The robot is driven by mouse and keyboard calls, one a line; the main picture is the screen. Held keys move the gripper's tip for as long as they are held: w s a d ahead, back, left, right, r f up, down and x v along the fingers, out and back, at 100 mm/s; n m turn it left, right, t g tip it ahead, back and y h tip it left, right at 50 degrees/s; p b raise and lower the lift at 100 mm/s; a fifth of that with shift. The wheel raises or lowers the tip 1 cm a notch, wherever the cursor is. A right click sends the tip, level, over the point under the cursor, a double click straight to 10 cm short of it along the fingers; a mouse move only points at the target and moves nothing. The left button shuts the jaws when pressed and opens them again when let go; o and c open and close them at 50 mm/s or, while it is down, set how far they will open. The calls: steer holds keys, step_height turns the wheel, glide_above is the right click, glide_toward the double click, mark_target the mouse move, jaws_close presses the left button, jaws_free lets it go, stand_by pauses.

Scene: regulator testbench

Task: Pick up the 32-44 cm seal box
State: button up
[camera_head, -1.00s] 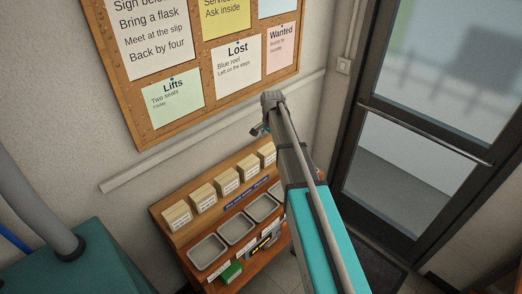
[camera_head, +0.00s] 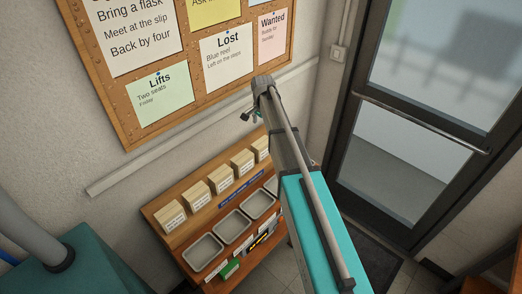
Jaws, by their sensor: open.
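Several cream boxes with small white labels stand in a row on the upper step of a wooden shelf unit (camera_head: 158,212). The nearest box (camera_head: 171,216) is at the left end, followed by a second box (camera_head: 196,194), a third box (camera_head: 220,179) and others further back. The labels are too small to read, so I cannot tell which box is the 32-44 cm seal box. My gripper (camera_head: 252,117) is at the far end of my raised arm, in front of the wall and above the boxes in the picture. It is small in view, open and apart from the boxes.
Several grey trays, one (camera_head: 205,250) nearest, sit on the step below the boxes. A green item (camera_head: 229,269) lies lower down. A noticeboard (camera_head: 118,85) and a wall rail (camera_head: 150,160) are behind. A glazed door (camera_head: 400,150) stands at the right.

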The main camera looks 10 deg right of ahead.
mark_target(262, 142)
steer(key=shift+f+b, duration=3.9)
steer(key=shift+f, duration=0.2)
steer(key=shift+f, duration=0.1)
steer(key=shift+w+f+b, duration=0.1)
steer(key=shift+f+b, duration=2.4)
steer(key=shift+b, duration=0.1)
steer(key=c, duration=1)
